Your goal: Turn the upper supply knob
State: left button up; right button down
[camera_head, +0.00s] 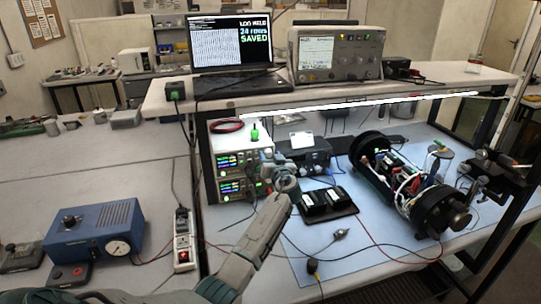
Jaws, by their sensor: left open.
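The power supply (208,168) stands under the shelf at the left end of the blue mat. It looks like two stacked units with lit displays, one above the other. The upper display (230,161) shows clearly. My left arm reaches up from the bottom, and my left gripper (279,176) is open at the right side of the supply's front. The upper knob is too small and too close to the gripper to make out, and I cannot tell whether the fingers are around it or touch it. My right gripper does not show.
A large opened cylinder (432,208) with wires lies on the blue mat (345,262) to the right. A black tray (327,205) sits beside my gripper. A power strip (183,240) and a blue gauge box (95,228) stand to the left. The shelf (330,91) hangs above.

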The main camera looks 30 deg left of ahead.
pick_arm(q)
jog(key=shift+a, duration=0.1)
jog(key=shift+c, duration=0.5)
jog(key=c, duration=0.9)
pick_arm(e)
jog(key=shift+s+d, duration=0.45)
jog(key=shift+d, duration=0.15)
pick_arm(q)
jog(key=shift+f, duration=0.1)
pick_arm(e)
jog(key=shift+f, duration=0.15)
pick_arm(q)
jog(key=shift+f+m+b, duration=0.1)
jog(key=shift+m+b, duration=1)
jog(key=shift+m, duration=0.2)
jog(key=m+b, duration=0.1)
jog(key=m, duration=0.1)
jog(key=shift+m, duration=0.3)
jog(key=m, duration=0.3)
jog(key=shift+b, duration=0.4)
jog(key=shift+m, duration=1.8)
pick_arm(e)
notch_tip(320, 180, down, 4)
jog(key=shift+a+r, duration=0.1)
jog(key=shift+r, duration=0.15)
